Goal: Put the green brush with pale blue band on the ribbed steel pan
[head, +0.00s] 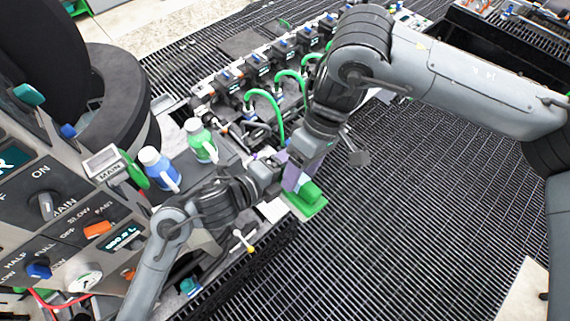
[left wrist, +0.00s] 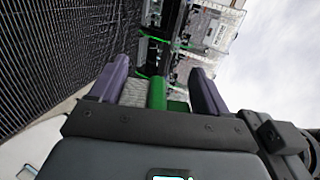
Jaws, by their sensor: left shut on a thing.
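My left gripper (left wrist: 158,75) has purple fingers, set apart, with a green and pale grey ribbed thing (left wrist: 157,92) between them, apparently the brush. In the head view my left arm reaches in from the lower left, and its hand (head: 264,174) meets my right gripper (head: 295,174). A green block (head: 310,192) with a pale and green edge shows just below the right gripper's purple finger. The right gripper's opening is hidden at this angle. I cannot make out the pale blue band. I cannot pick out the ribbed steel pan for certain.
A blue bottle (head: 158,168) and a green bottle (head: 201,142) stand left of the hands. A manifold with green hoses (head: 290,80) lies behind. A control panel (head: 70,225) fills the lower left. Open dark grating (head: 420,210) lies to the right.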

